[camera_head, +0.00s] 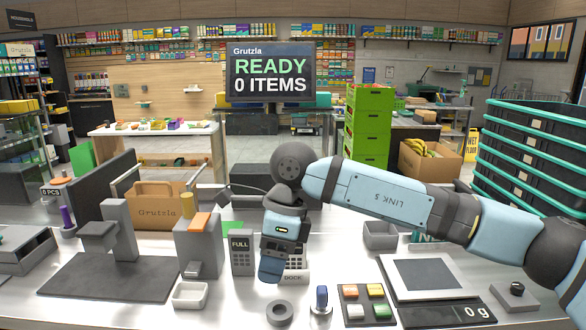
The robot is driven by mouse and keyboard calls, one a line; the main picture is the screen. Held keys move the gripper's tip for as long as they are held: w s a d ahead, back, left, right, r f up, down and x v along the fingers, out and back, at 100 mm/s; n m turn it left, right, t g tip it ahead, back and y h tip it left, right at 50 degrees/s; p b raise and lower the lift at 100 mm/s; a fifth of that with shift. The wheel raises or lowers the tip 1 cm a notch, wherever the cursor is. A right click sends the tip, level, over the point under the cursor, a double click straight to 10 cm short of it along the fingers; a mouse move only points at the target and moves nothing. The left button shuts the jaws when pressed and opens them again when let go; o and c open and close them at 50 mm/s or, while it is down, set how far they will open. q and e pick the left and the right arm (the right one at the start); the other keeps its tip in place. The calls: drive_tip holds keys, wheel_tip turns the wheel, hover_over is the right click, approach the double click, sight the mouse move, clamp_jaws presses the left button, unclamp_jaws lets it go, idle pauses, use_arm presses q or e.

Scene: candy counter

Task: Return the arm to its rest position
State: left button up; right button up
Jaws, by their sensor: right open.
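My right arm (370,191) comes in from the right edge and reaches left across the counter at about mid-height. Its wrist bends down, and my right gripper (271,270) points down over the middle of the counter. The gripper is open, and I see nothing held in it. My left gripper does not show.
A grey ring (279,312), a blue-handled tool (321,301) and a dark tray of coloured pieces (347,292) stand in front. A scale (432,274) reading 0 g lies under my arm. A dispenser (197,250), white dish (190,295) and paper bag (157,213) stand left.

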drive_tip(key=s+a+f+m+g+y, duration=0.2)
drive_tip(key=s+a+m+g+y, duration=0.2)
drive_tip(key=s+a+g+y, duration=0.55)
drive_tip(key=w+d+f+m+t, duration=0.2)
drive_tip(key=d+f+m+t, duration=0.35)
drive_tip(key=m+t, duration=0.55)
drive_tip(key=w+d+f+m+t+y, duration=0.1)
drive_tip(key=d+f+m+t, duration=0.45)
drive_tip(key=m, duration=0.75)
drive_tip(key=w+d+f+m+t, duration=0.25)
drive_tip(key=d+m+t, duration=0.35)
drive_tip(key=m+t, duration=0.6)
drive_tip(key=s+d+f+m+g+h, duration=0.3)
drive_tip(key=s+d+f+m+h, duration=0.35)
drive_tip(key=f, duration=0.45)
drive_tip(key=s+d+f+m+g+h, duration=0.3)
drive_tip(key=s+d+f+m, duration=0.2)
drive_tip(key=s+d+f, duration=0.45)
use_arm(q)
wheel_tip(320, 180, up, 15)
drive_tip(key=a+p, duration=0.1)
drive_tip(key=p, duration=1.9)
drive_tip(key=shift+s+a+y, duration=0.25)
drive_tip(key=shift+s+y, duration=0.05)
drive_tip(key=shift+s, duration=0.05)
use_arm(e)
wheel_tip(320, 180, up, 13)
drive_tip(key=s, duration=0.2)
drive_tip(key=shift+h, duration=0.3)
